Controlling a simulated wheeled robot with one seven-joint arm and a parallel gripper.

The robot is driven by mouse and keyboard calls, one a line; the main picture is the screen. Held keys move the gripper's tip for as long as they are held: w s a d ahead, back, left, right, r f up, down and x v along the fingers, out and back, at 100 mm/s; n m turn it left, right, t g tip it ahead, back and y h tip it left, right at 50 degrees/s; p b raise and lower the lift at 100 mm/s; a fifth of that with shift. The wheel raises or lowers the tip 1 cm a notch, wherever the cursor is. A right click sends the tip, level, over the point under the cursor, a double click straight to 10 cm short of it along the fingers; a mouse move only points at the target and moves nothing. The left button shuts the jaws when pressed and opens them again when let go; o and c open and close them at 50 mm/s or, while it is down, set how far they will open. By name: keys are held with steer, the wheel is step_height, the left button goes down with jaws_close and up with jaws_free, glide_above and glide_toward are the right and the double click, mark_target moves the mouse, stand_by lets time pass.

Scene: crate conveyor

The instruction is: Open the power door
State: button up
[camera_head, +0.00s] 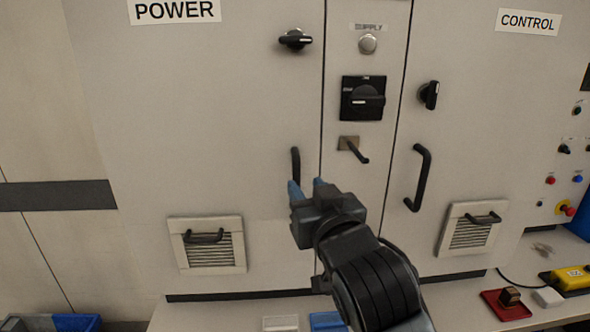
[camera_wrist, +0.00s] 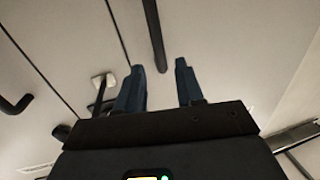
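The power door (camera_head: 220,110) is a beige panel under a POWER sign (camera_head: 174,10), and it looks closed. Its black bar handle (camera_head: 295,162) is upright near the door's right edge; its lower part is hidden behind my gripper. A black knob (camera_head: 296,40) sits higher on the door, its grip roughly level. My gripper (camera_head: 306,184) is open, its blue fingers apart at the handle's lower part. In the wrist view, the handle (camera_wrist: 155,35) lies between the directions of the two fingertips (camera_wrist: 160,66). I cannot tell whether the fingers reach around it.
Right of the door are the supply panel's rotary switch (camera_head: 363,98) and protruding lever (camera_head: 354,150), then the control door with its handle (camera_head: 420,178) and knob (camera_head: 430,95). A vent (camera_head: 207,244) is low on the power door. A ledge below holds a red tray (camera_head: 505,306).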

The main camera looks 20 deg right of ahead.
mark_target(297, 176)
steer(key=w, duration=0.2)
steer(key=w+p, duration=0.1)
steer(key=w, duration=0.1)
steer(key=w+d, duration=0.1)
steer(key=w, duration=0.2)
steer(key=shift+a, duration=0.1)
jaws_close()
stand_by(0.5)
